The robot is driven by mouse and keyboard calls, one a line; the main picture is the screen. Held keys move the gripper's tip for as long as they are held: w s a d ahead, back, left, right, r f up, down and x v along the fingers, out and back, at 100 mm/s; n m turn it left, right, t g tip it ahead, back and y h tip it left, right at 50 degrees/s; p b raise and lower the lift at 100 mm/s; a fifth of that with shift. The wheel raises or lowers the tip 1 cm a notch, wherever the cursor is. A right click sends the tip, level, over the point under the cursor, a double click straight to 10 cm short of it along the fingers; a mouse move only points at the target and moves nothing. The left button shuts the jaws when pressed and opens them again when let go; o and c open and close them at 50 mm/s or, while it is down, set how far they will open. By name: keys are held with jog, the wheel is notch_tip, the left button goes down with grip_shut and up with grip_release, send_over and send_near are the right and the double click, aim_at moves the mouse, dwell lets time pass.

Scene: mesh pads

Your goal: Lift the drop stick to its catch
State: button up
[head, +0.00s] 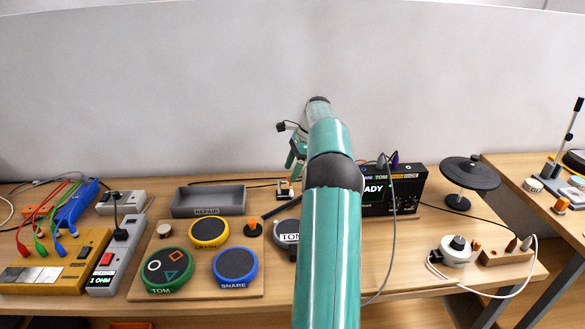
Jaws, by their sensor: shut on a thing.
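My gripper (286,189) shows small behind the pads, left of my teal arm, at the end of the downward-pointing wrist. It is shut at the upper end of a dark slanted bar, which looks like the drop stick (278,207). The bar runs from beside the crash pad's orange knob up to the right, next to the grey TOM pad (287,233). Its far end and the exact grip are too small to make out. My arm hides part of the grey pad and the area right of it. I cannot pick out the catch.
A wooden board holds the green TOM (167,270), yellow CRASH (209,232) and blue SNARE (235,266) pads. A grey REPAIR tray (208,201) stands behind. A black module (405,192) and black cymbal (469,173) stand right. Cables cross the table; the wall is close behind.

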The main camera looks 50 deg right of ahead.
jog(key=v, duration=0.7)
jog(key=shift+r, duration=0.15)
dwell(0.4)
